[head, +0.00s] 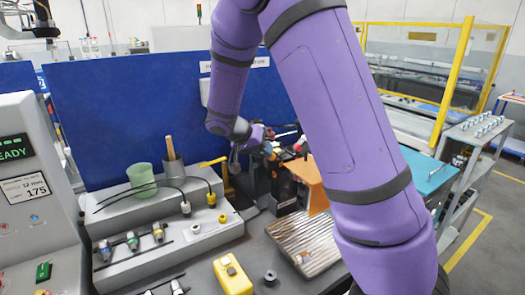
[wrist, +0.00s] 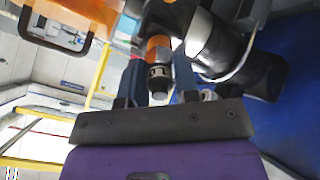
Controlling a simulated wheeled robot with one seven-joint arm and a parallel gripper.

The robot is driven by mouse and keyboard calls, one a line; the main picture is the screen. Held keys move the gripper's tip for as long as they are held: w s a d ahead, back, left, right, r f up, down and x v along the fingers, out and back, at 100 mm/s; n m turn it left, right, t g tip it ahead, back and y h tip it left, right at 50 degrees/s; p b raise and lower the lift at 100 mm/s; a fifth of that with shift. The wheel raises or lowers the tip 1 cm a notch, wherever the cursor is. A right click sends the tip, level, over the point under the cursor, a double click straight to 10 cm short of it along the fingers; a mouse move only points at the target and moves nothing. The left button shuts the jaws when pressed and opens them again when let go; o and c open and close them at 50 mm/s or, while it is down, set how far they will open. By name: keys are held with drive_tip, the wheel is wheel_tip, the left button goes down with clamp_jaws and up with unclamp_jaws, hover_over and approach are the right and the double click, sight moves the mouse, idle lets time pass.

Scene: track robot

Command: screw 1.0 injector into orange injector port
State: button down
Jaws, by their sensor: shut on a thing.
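In the wrist view my gripper (wrist: 158,72) is shut on a small dark injector (wrist: 158,80) with light markings, held between the two blue-grey fingers. An orange ring (wrist: 158,46) sits directly at the injector's far end, in line with it; I cannot tell whether it is the orange port or part of the injector, nor how far they are engaged. In the head view my gripper (head: 258,140) is at the black machine (head: 284,185) by the blue panel, and the held injector is too small to make out.
Several injectors (head: 132,241) lie on the grey stepped rack (head: 185,245) at left. A green cup (head: 141,178) stands there too. An orange panel (head: 310,178) is right of the machine. A yellow device (head: 232,276) and a ribbed metal tray (head: 305,243) lie in front.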

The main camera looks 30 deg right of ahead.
drive_tip(key=m, duration=0.3)
drive_tip(key=shift+m, duration=0.4)
drive_tip(key=m, duration=0.4)
drive_tip(key=c, duration=0.7)
unclamp_jaws()
drive_tip(key=shift+c, duration=1.3)
